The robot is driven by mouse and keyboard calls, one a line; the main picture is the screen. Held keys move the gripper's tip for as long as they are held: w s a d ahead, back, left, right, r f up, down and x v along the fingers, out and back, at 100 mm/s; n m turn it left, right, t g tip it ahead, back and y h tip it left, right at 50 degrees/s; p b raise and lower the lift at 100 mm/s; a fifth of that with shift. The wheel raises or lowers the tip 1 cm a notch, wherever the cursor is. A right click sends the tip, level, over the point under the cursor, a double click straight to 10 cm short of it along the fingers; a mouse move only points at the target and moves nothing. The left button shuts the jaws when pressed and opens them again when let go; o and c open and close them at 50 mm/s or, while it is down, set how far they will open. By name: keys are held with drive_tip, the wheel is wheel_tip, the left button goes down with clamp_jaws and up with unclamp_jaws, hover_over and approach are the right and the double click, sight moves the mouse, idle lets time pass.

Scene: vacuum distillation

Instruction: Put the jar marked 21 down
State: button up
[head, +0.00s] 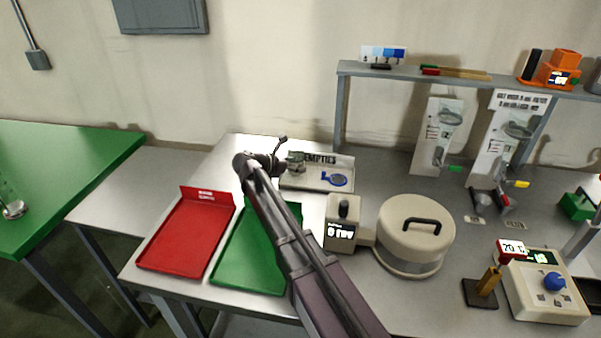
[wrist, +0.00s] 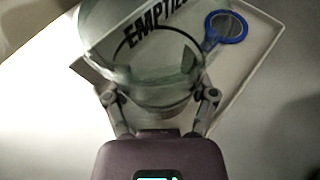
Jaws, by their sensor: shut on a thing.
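My gripper (wrist: 160,115) is shut on a clear glass jar (wrist: 140,62), which fills the upper middle of the wrist view between the two fingers. No number on the jar can be read. The jar is over or in the white tray marked EMPTIES (head: 318,184); I cannot tell whether it touches the tray floor. In the head view my gripper (head: 283,160) is at the left end of that tray, and the jar (head: 295,160) shows small and greenish beside it.
A blue-rimmed round item (head: 334,180) lies in the EMPTIES tray, right of the jar. A red tray (head: 185,238) and a green tray (head: 245,262) lie in front. A beige lidded pot (head: 415,235) and a box with a display (head: 341,235) stand to the right.

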drive_tip(key=shift+f+b, duration=0.45)
drive_tip(key=shift+f, duration=0.3)
drive_tip(key=shift+f, duration=0.1)
drive_tip(key=o, duration=1.2)
drive_tip(key=shift+s+a+r, duration=0.1)
drive_tip(key=shift+r, duration=0.15)
drive_tip(key=shift+s+a+r+p, duration=0.15)
drive_tip(key=shift+a+p, duration=0.15)
drive_tip(key=p+v, duration=0.4)
drive_tip(key=v, duration=0.6)
drive_tip(key=shift+s+a, duration=0.1)
drive_tip(key=shift+a, duration=0.05)
drive_tip(key=shift+s+a+r, duration=0.1)
drive_tip(key=shift+s+a, duration=0.1)
drive_tip(key=shift+a, duration=0.05)
